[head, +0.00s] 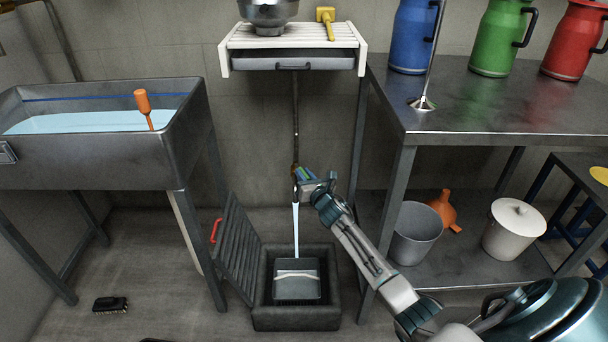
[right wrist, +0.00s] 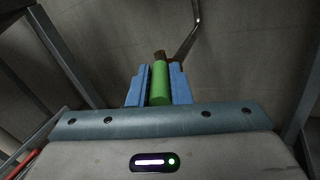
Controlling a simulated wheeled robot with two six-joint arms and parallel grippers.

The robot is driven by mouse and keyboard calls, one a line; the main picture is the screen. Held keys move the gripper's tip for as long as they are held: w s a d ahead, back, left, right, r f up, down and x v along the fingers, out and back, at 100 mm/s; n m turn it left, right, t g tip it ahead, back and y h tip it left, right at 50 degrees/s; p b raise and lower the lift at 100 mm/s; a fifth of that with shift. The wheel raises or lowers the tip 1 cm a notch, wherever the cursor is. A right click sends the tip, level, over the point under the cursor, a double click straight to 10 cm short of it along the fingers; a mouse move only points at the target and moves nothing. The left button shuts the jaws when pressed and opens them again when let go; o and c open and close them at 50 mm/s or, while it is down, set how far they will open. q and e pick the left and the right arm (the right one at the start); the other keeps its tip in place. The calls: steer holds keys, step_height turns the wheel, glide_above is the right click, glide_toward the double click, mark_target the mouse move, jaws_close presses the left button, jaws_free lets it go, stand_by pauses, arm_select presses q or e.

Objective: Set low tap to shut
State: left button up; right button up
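The low tap (head: 294,169) is a small brownish fitting at the lower end of a thin pipe in the head view. A pale stream of water (head: 296,232) falls from it into a grey container (head: 297,292). My right gripper (head: 305,174) is at the tap. In the right wrist view, its two blue fingers (right wrist: 159,88) close on both sides of a green handle (right wrist: 160,82). A brown end (right wrist: 159,55) shows beyond the handle. The fingers hide part of the tap. My left gripper is not in view.
The container sits in a dark floor basin (head: 297,322), with a slatted grate (head: 238,250) leaning at its left. A steel tank (head: 100,170) of bluish liquid stands left. A metal table (head: 500,125) with jugs stands right. A shelf (head: 293,36) hangs above.

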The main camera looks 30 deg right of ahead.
steer(key=o, duration=0.4)
steer(key=shift+s, duration=0.1)
steer(key=shift+o, duration=0.2)
steer(key=s+a+b, duration=0.1)
steer(key=s, duration=0.9)
steer(key=shift+s+a+b, duration=0.2)
steer(key=shift+s+b, duration=0.1)
steer(key=shift+s, duration=0.1)
